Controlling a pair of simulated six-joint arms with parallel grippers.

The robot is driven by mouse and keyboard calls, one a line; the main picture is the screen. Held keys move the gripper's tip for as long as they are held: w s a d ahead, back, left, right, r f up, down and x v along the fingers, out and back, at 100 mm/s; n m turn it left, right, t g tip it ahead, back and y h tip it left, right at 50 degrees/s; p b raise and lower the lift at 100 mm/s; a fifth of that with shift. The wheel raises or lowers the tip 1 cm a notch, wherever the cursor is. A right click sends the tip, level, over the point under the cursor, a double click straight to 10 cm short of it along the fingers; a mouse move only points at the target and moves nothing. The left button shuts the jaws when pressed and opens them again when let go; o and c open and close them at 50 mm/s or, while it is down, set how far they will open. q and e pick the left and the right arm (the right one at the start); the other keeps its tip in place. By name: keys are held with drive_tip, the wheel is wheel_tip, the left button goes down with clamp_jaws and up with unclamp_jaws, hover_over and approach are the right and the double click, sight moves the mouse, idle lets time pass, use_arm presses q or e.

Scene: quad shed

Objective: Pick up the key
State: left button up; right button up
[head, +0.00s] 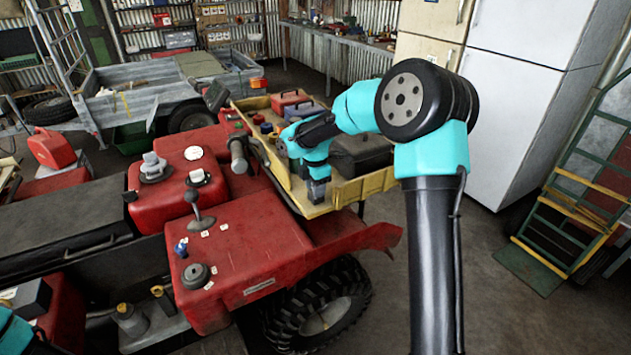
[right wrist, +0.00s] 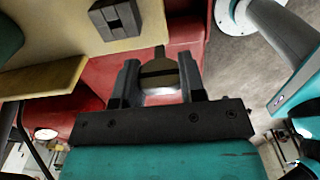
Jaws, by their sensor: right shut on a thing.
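My right gripper (head: 318,190) reaches down at the near edge of a yellow cargo tray (head: 362,184) behind the red vehicle. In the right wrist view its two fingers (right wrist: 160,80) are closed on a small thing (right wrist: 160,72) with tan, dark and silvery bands. I cannot tell if this is the key. A small blue piece (head: 181,247) stands upright on the red vehicle body (head: 250,250), too small to identify surely. Only a teal part of my left arm shows at the bottom left; its gripper is out of view.
The tray holds a red toolbox (head: 290,101), a dark case (head: 361,154) and other items. A dark block (right wrist: 117,18) lies on the tray in the wrist view. White fridges (head: 517,95) and a green hand truck (head: 575,205) stand at right. Floor between is clear.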

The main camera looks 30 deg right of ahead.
drive_tip(key=s+a+r, duration=0.1)
drive_tip(key=s+a, duration=0.4)
drive_tip(key=s, duration=0.4)
drive_tip(key=shift+a, duration=0.35)
drive_tip(key=shift+r, duration=0.1)
drive_tip(key=shift+r, duration=0.4)
idle(1.1)
